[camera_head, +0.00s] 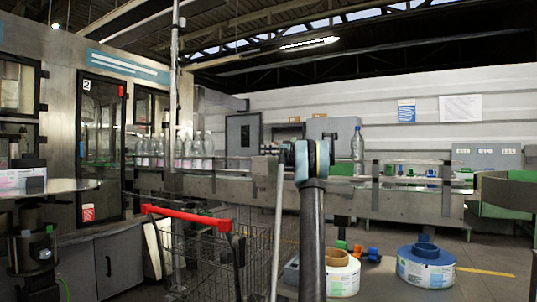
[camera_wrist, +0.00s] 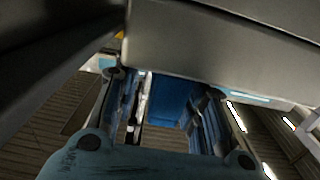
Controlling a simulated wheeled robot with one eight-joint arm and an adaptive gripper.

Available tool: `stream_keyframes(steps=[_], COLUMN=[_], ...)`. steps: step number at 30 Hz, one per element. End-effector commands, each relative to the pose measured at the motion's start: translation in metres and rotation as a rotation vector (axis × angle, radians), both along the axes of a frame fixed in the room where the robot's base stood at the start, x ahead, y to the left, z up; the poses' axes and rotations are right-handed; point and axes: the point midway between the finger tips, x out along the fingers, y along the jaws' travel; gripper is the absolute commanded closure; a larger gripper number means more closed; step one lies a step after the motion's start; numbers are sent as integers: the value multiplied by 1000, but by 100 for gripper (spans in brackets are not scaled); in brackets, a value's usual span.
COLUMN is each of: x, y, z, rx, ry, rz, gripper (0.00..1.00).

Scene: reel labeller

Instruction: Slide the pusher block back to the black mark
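My gripper (camera_wrist: 166,86) shows in the wrist view with its two fingers spread apart. A blue surface (camera_wrist: 172,100) lies between or beyond them, with a gap to the left finger; I cannot tell what it belongs to. A wide grey surface (camera_wrist: 225,45) crosses just above the fingertips. In the head view my arm rises in the middle in front of the conveyor (camera_head: 340,197), and its own upper end hides the gripper. I cannot make out the pusher block or the black mark for certain in either view.
Clear bottles (camera_head: 185,150) stand on the line at left, and one bottle (camera_head: 357,146) stands right of my arm. A wire cart with a red handle (camera_head: 187,217) is at front left. Label reels (camera_head: 426,266) lie at front right. Floor is free at far right.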

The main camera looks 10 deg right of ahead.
Motion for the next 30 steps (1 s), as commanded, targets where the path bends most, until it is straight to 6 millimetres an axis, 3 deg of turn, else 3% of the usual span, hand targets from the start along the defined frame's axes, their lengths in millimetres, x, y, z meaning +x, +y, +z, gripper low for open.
stream_keyframes(steps=[11,30], x=[-6,-69], y=[-5,-86], z=[0,-1], rx=[-2,-2], ry=[0,1], rz=[2,0], gripper=[62,62])
